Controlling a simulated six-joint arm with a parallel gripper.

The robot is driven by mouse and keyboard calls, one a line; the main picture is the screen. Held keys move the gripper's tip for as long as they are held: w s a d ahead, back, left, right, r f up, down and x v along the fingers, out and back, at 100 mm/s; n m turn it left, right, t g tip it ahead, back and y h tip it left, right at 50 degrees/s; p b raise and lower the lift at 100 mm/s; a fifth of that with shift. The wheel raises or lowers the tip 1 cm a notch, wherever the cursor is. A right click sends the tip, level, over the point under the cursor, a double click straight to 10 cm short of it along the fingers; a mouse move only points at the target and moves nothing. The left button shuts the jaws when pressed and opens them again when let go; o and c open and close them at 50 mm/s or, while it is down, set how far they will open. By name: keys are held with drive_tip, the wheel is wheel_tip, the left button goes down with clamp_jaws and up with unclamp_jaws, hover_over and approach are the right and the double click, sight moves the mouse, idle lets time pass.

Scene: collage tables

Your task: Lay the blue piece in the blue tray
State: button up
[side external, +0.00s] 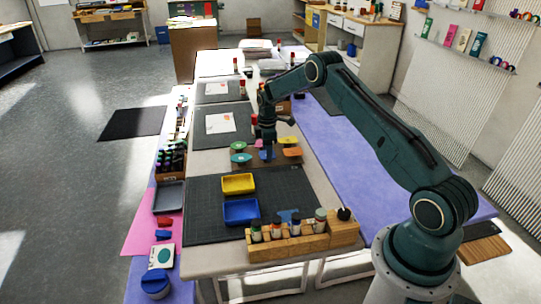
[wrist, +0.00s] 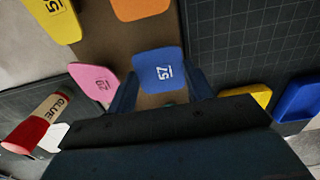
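The blue piece (wrist: 158,68), marked 57, sits between the two fingers of my gripper (wrist: 162,72) in the wrist view. The fingers flank its sides closely; I cannot tell whether they press on it. In the side view my gripper (side external: 266,148) points down over the board of coloured pieces, with the blue piece (side external: 266,155) at its tips. The blue tray (side external: 241,223) lies on the dark mat, nearer the side camera than the yellow tray. A corner of the blue tray (wrist: 300,100) shows at the right of the wrist view; its inside is mostly hidden there.
Orange (wrist: 142,8), pink (wrist: 95,82) and yellow (wrist: 52,18) pieces surround the blue one. The yellow tray (side external: 238,193) stands beside the blue tray. A wooden rack (side external: 285,246) with bottles lines the near mat edge.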

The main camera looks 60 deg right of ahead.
drive_tip(key=shift+r, duration=0.2)
drive_tip(key=shift+r, duration=2.3)
drive_tip(key=s+a+r, duration=0.1)
drive_tip(key=s+a, duration=0.3)
drive_tip(key=a, duration=0.9)
drive_tip(key=s+a, duration=0.4)
drive_tip(key=a, duration=0.9)
drive_tip(key=shift+s+a+r, duration=0.35)
drive_tip(key=shift+s+r, duration=0.05)
drive_tip(key=shift+f, duration=2.4)
